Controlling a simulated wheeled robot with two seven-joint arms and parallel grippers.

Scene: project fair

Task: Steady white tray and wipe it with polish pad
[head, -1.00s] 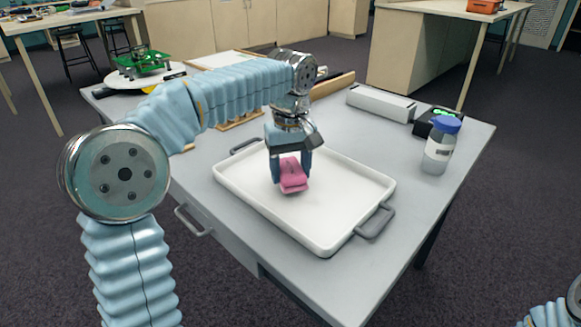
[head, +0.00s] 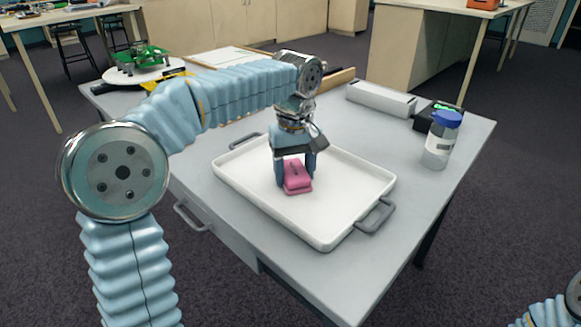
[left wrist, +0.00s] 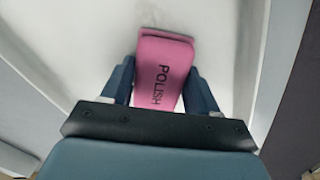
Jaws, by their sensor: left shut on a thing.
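The white tray (head: 338,217) lies flat on the grey table, with a grey handle at each end. My left gripper (head: 296,178) is shut on the pink polish pad (head: 298,186) and holds it at the tray's floor, left of the tray's middle. I cannot tell for certain whether the pad presses on the tray. In the left wrist view the pad (left wrist: 163,72) sits between the two fingers, its word POLISH showing. Faint grey marks show on the tray floor beyond it. My right gripper is out of view; only a bit of my right arm shows at the lower right corner.
A bottle with a blue cap (head: 441,140) stands at the table's right, near a dark box (head: 432,116) with a green light and a long white box (head: 381,99). A green model on a white disc (head: 137,72) is at the far left.

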